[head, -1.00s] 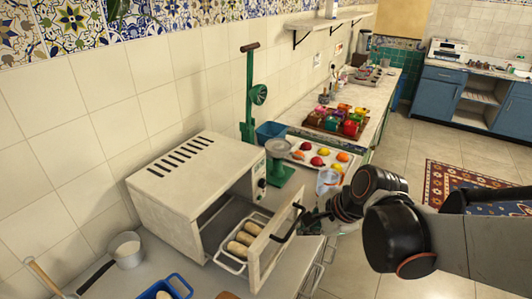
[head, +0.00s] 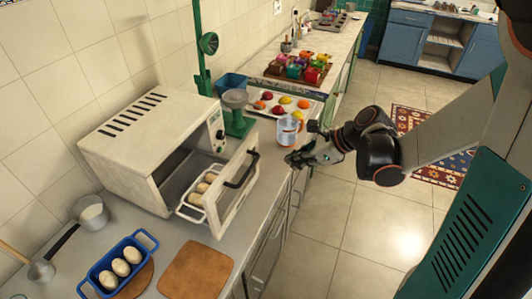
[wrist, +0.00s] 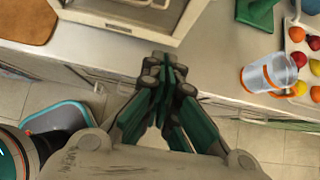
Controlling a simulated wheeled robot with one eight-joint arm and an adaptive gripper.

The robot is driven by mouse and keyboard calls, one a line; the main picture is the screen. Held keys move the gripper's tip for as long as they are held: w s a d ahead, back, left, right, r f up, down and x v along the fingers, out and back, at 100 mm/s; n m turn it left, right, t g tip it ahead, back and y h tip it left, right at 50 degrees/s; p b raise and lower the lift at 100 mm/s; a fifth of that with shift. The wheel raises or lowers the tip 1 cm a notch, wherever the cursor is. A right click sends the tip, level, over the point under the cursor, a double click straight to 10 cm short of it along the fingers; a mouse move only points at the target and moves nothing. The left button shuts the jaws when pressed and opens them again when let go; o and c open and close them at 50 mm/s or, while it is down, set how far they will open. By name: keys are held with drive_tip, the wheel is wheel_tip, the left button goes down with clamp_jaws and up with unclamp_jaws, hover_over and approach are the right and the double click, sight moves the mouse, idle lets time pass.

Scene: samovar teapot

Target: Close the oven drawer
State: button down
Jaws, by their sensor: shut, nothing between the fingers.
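The white countertop oven (head: 150,140) stands against the tiled wall at left. Its front panel (head: 235,188) with a black handle (head: 243,170) is pulled out toward the counter's front, leaving the oven mouth open. A white tray (head: 190,209) with several pale rolls lies between the panel and the oven body. My gripper (head: 292,160) is shut and empty, near the counter's front edge, right of the panel and apart from it. In the wrist view my closed fingers (wrist: 164,62) are near the counter edge, with the panel (wrist: 130,18) just above them in the picture.
A clear cup with orange trim (head: 289,130) stands close behind my gripper. Beyond it are a tray of fruit (head: 262,115) and a green press (head: 235,118). A blue dish of rolls (head: 92,277) and a brown board (head: 196,270) lie in front of the oven.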

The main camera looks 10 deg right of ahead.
drive_tip(key=w+a+r+b+x, duration=0.1)
drive_tip(key=b+x, duration=0.2)
drive_tip(key=x, duration=0.9)
drive_tip(key=shift+w+a+r+b, duration=0.15)
drive_tip(key=shift+w+a+b, duration=0.1)
drive_tip(key=shift+w+b, duration=0.15)
drive_tip(key=shift+w, duration=0.1)
drive_tip(key=w+a, duration=0.3)
drive_tip(key=a, duration=0.1)
drive_tip(key=w+a, duration=0.4)
drive_tip(key=a, duration=0.1)
drive_tip(key=w+a+b, duration=0.1)
drive_tip(key=w+a, duration=0.2)
drive_tip(key=a, duration=0.2)
drive_tip(key=shift+w, duration=0.4)
drive_tip(key=shift+w+r, duration=0.1)
